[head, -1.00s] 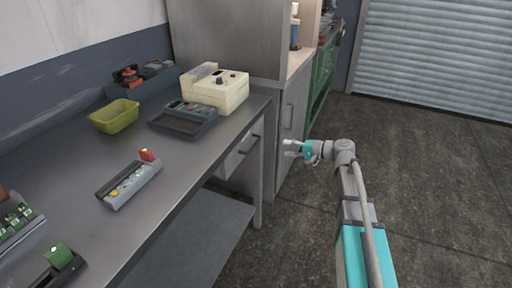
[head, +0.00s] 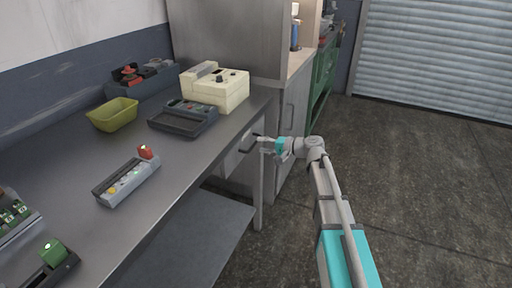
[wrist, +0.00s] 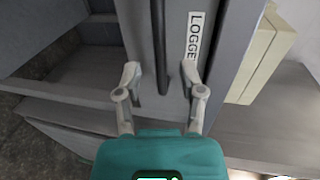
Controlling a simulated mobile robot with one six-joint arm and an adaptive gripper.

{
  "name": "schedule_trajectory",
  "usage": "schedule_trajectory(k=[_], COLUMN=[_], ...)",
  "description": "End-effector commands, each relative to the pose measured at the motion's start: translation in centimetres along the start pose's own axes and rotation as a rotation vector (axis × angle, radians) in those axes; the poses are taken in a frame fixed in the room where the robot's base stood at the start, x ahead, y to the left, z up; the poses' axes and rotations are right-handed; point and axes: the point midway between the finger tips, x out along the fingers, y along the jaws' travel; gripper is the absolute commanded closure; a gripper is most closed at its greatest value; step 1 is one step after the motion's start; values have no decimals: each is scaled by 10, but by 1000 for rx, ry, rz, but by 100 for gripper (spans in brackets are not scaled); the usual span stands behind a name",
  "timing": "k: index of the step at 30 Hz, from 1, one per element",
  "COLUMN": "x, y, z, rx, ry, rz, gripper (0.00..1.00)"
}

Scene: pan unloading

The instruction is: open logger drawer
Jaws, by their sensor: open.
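The logger drawer (head: 231,163) is under the bench top at its right end, its front seeming flush with the bench. In the wrist view its grey front (wrist: 176,20) carries a white label (wrist: 194,35) reading "LOGGE", the rest cut off. A dark bar handle (wrist: 159,45) runs along the front. My gripper (wrist: 161,75) is open, with one finger on each side of the handle's near end and gaps on both sides. In the head view my gripper (head: 261,145) is at the drawer front and hides part of the handle.
A cream device (head: 218,88), a dark tray unit (head: 183,118) and a yellow-green bin (head: 114,115) stand on the bench (head: 185,165). A grey cabinet (head: 291,120) stands just beyond the drawer. The floor (head: 420,170) to the right is clear.

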Motion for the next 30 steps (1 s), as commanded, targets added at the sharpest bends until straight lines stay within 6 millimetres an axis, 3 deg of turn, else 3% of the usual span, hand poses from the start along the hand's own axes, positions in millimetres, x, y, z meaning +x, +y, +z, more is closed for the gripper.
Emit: schedule_trajectory(k=[3, 9, 21, 23, 30], x=[17, 32, 36, 36, 36], y=[1, 0, 0, 0, 0], z=[-1, -1, 0, 0, 0], rx=[0, 1, 1, 1, 0], ry=[-1, 0, 1, 1, 1], rz=[0, 0, 0, 0, 0], gripper=[49, 49, 49, 56, 100])
